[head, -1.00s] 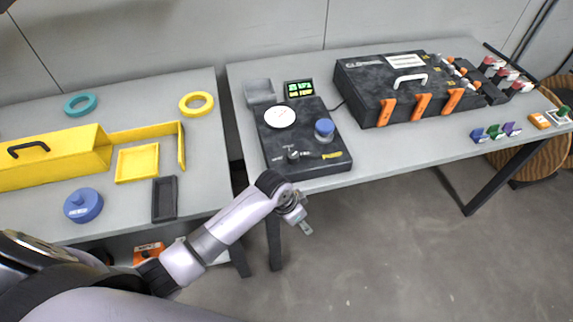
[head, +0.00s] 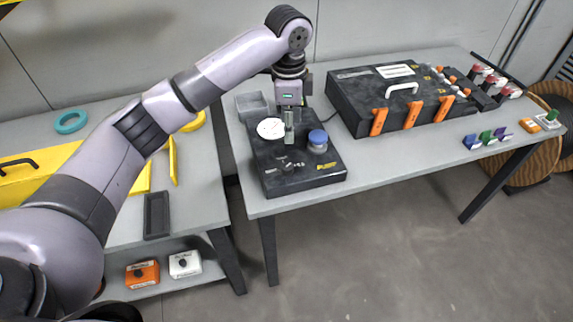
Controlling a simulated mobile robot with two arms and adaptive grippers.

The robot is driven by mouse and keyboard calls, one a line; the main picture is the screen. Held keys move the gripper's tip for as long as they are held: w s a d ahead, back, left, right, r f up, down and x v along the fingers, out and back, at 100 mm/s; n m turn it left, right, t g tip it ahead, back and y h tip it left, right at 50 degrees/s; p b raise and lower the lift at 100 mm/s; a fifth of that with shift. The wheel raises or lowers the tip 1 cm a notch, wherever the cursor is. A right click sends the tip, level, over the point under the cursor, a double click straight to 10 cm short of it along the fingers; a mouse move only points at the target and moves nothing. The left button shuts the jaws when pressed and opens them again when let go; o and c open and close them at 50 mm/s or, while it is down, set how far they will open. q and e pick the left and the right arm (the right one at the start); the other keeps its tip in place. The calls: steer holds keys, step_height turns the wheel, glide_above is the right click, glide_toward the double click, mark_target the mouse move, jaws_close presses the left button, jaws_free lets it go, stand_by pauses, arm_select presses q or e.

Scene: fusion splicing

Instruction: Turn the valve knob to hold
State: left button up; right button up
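A black control unit (head: 268,181) lies on the grey right-hand table, with a round white gauge (head: 270,129) and a blue cap or knob (head: 318,138) on top. A small dark valve knob (head: 287,167) sits near the unit's front-left part; its setting is too small to read. My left gripper (head: 289,140) points down over the middle of the unit, between the gauge and the blue cap and behind the small knob. Its fingers look close together from this side, but I cannot tell whether they are shut. My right gripper is not in view.
A large black case (head: 350,92) with orange latches (head: 412,113) stands right of the unit. A small grey tray (head: 252,105) is behind it.

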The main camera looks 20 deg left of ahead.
mark_target(287, 166)
arm_select(q)
steer(key=f, duration=0.5)
steer(key=f+p, duration=0.1)
steer(key=f, duration=0.4)
steer(key=a+f, duration=0.1)
steer(key=f, duration=0.4)
steer(key=shift+w+f+p, duration=0.35)
steer(key=shift+w+p, duration=0.05)
steer(key=shift+c, duration=0.6)
jaws_close()
